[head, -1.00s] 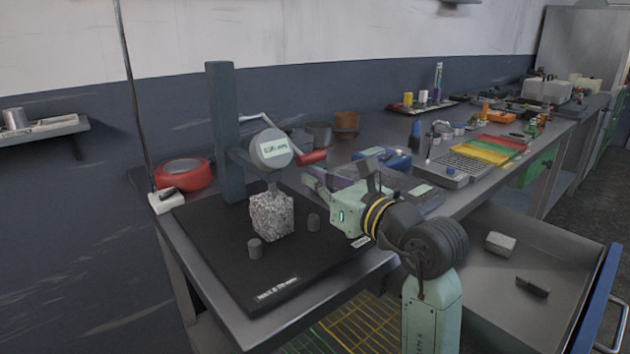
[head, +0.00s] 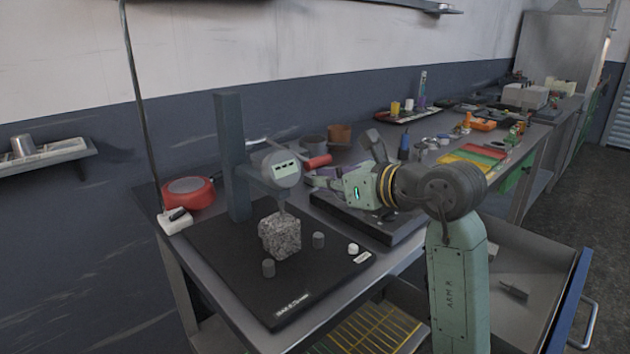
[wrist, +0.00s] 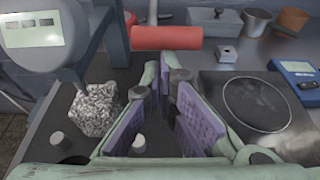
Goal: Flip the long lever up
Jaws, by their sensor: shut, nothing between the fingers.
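A grey stand (head: 232,150) carries a round dial head (head: 280,169) with a small display. The long lever is a thin rod ending in a red handle (head: 318,161), right of the dial head. The red handle also shows in the wrist view (wrist: 166,38), lying crosswise ahead of the fingers. My gripper (head: 312,179) is just below the red handle in the head view. Its purple-padded fingers (wrist: 164,78) are shut and empty. I cannot tell whether the fingertips touch the handle. A speckled stone block (head: 280,236) stands below the dial head.
A black base plate (head: 235,265) carries the stand and small grey cylinders. A dark flat device (head: 400,226) lies under my gripper. A red round container (head: 188,192) is at the left. Pots stand behind the handle. An open drawer (head: 520,280) juts out at the right.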

